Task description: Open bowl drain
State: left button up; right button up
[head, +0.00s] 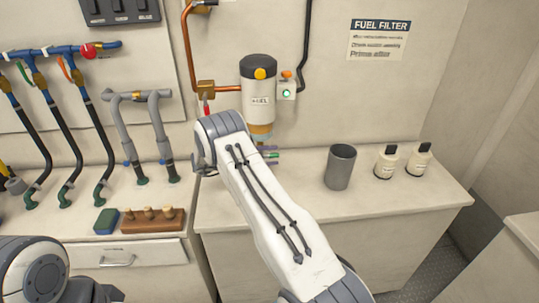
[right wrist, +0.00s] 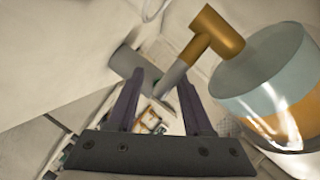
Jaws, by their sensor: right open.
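The fuel filter (head: 258,80) hangs on the back wall with a white body, a dark cap and a see-through bowl (head: 261,131) holding amber fluid. In the right wrist view the bowl (right wrist: 265,85) fills the right side. A brass drain fitting (right wrist: 218,32) stands out from it, with a grey piece (right wrist: 172,78) running down towards my fingers. My right gripper (right wrist: 160,85) is open, with its fingers near the grey piece. I cannot tell whether they touch it. In the head view my right arm hides the drain. My left gripper is out of view.
A grey cup (head: 341,168) and two small bottles (head: 386,162) stand on the counter to the right. A wooden block with pegs (head: 152,220) and a blue-green sponge (head: 106,221) lie left. Hoses, a copper pipe and a red-handled valve (head: 206,106) are on the wall.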

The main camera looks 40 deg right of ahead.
grip_shut()
jog(key=shift+f+b, duration=0.1)
jog(key=shift+b, duration=0.4)
jog(key=h+b, duration=0.2)
jog(key=b, duration=0.1)
jog(key=n+g+h+b, duration=0.1)
jog(key=h+b, duration=0.1)
jog(key=b, duration=0.2)
jog(key=shift+w+a+r+n, duration=0.1)
jog(key=shift+a+r+n, duration=0.05)
jog(key=shift+r+n, duration=0.2)
jog(key=shift+r+n+h+b, duration=0.25)
jog(key=shift+r+h+b, duration=0.1)
jog(key=shift+h+b, duration=0.7)
jog(key=shift+w+a+r+h+b, duration=0.1)
jog(key=shift+r+h+b, duration=0.15)
jog(key=shift+b, duration=0.15)
